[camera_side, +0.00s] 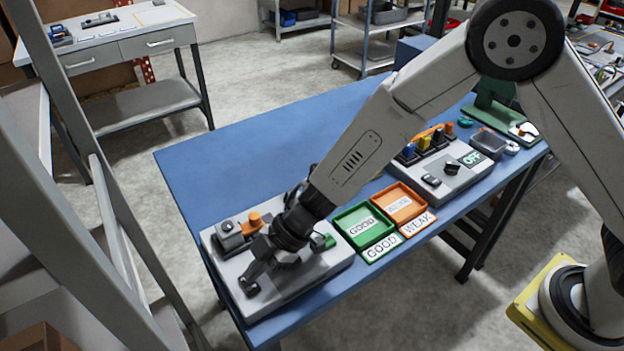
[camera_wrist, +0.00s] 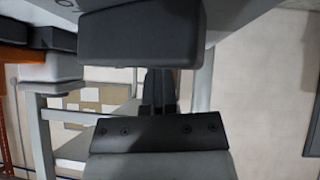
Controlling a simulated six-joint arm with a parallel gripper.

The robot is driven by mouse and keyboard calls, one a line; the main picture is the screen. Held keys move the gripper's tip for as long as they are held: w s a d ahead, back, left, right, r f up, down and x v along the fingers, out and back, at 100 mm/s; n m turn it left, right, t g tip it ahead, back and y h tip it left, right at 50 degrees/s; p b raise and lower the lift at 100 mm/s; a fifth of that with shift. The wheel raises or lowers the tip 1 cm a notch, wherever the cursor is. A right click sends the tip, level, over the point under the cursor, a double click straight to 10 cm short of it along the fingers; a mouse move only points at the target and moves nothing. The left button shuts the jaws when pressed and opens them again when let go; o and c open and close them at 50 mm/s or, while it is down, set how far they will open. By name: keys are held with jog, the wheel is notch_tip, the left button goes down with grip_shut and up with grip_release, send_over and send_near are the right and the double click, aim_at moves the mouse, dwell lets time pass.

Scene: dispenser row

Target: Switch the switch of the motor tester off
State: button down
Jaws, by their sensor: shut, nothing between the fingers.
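The motor tester appears to be the grey box (camera_side: 295,300) at the front left of the blue table, carrying a round grey part (camera_side: 228,228) and an orange part (camera_side: 255,219). My gripper (camera_side: 252,284) is low over the box's front left part, shut and empty. Its dark narrow fingers (camera_wrist: 158,90) also show in the wrist view. A dark block (camera_wrist: 140,35) there hides the fingertips. I cannot make out the switch or its position clearly, nor whether my gripper touches it.
A green tray (camera_side: 338,222) marked GOOD and an orange tray (camera_side: 415,212) marked WEAK stand right of the box. Another grey unit (camera_side: 455,184) with an OFF label (camera_side: 472,158) stands further right. The blue table (camera_side: 235,160) is clear behind the box.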

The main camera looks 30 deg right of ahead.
aim_at(257, 282)
jog(key=shift+s, duration=0.45)
jog(key=shift+r, duration=0.2)
jog(key=shift+w+r, duration=0.1)
jog(key=shift+r, duration=0.35)
jog(key=r, duration=0.3)
jog(key=shift+w, duration=0.2)
jog(key=w+v, duration=0.1)
jog(key=v, duration=0.8)
jog(key=shift+w+d+r, duration=0.3)
jog(key=shift+w, duration=0.05)
